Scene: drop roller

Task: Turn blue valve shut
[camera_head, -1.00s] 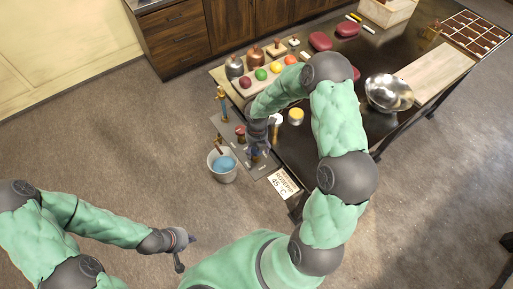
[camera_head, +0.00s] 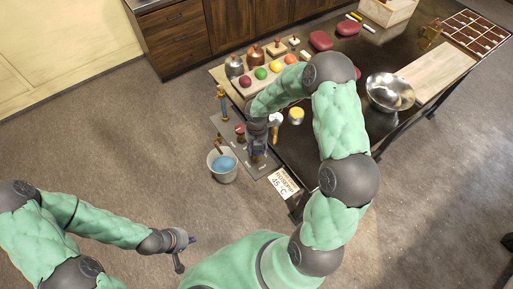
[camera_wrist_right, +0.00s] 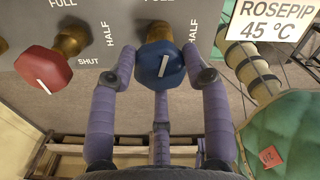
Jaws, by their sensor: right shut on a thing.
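The blue valve knob (camera_wrist_right: 160,63) sits on a brass stem on the grey panel. Its white mark stands nearly upright in the right wrist view, tilted slightly. My right gripper (camera_wrist_right: 159,58) has purple fingers on both sides of the knob and a third below, shut on it. In the head view my right gripper (camera_head: 258,151) is at the panel (camera_head: 225,126) on the table's near left edge, hiding most of the blue valve. My left gripper (camera_head: 184,247) is over bare floor at the lower left, away from the panel; its fingers are too small to judge.
A red valve (camera_wrist_right: 45,68) is left of the blue one, near the words HALF and SHUT. A bucket of blue liquid (camera_head: 224,164) is below the panel. A sign (camera_head: 284,184) reads ROSEPIP 45 °C. A metal bowl (camera_head: 389,92) stands on the table.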

